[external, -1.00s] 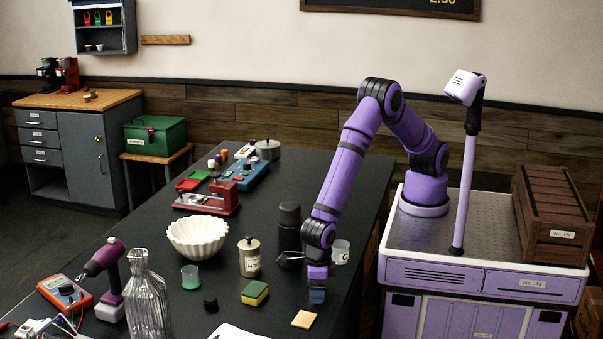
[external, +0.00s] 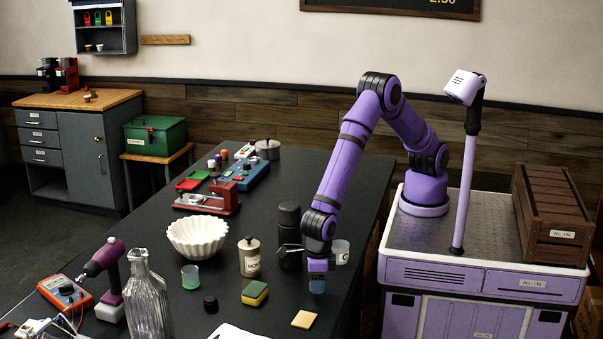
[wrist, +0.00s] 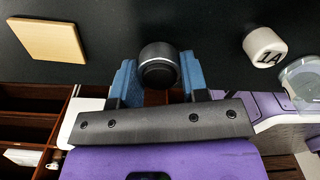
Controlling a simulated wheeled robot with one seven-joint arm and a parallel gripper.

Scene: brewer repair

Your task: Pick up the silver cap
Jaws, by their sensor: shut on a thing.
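The silver cap (wrist: 159,64), a short round piece with a silver-grey rim and a dark end, sits between the two blue fingertips in the wrist view. My gripper (wrist: 157,80) is shut on it, one finger against each side. In the external view my gripper (external: 317,284) points down just above the near right part of the dark table, and the cap cannot be made out there.
A wooden square (external: 304,319) lies near the gripper, with a yellow-green sponge (external: 254,293) to the left. A black bottle (external: 289,236), a labelled canister (external: 249,257) and a clear cup (external: 341,250) stand close by. The white piece marked 1A (wrist: 264,46) is at right in the wrist view.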

